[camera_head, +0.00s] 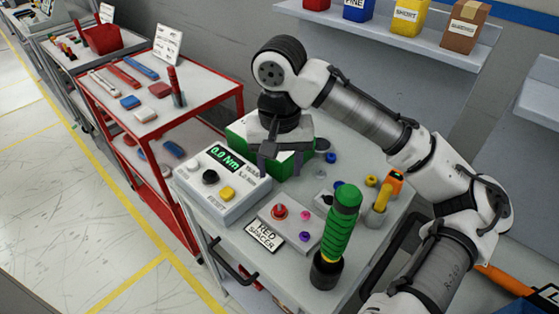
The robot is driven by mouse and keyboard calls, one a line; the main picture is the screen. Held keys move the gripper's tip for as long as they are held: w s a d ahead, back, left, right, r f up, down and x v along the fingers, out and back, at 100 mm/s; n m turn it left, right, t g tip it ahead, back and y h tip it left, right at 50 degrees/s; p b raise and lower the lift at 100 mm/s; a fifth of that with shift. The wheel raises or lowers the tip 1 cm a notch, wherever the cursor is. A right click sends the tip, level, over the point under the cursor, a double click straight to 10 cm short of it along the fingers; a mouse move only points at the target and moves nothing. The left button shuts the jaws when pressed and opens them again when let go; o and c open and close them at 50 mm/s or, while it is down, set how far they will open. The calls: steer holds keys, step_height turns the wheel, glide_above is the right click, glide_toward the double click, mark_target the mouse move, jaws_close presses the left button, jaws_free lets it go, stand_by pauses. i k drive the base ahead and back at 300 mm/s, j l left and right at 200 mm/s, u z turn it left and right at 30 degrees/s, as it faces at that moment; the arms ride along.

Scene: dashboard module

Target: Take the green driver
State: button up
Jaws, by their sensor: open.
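The green driver (341,225) stands upright at the front right of the grey cart top, its green ribbed grip uppermost, a yellow section below it and its lower end in a dark round base (326,270). My gripper (285,170) is to the left of the driver and farther back, pointing down in front of a green and white box (245,127). Its jaws are open, and I see nothing between them. It is clear of the driver. Whether it touches the box I cannot tell.
A torque meter (222,183) reading 0.0 Nm stands at the cart's left. A plate with coloured knobs (290,222) and a "RED SPACER" card (264,236) lie left of the driver. A yellow and orange tool (384,196) stands behind it. A red cart (205,97) is at left.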

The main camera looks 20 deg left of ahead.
mark_target(341, 218)
steer(key=k+l, duration=0.2)
steer(key=k, duration=0.3)
steer(key=k+l, duration=0.2)
steer(key=k, duration=0.25)
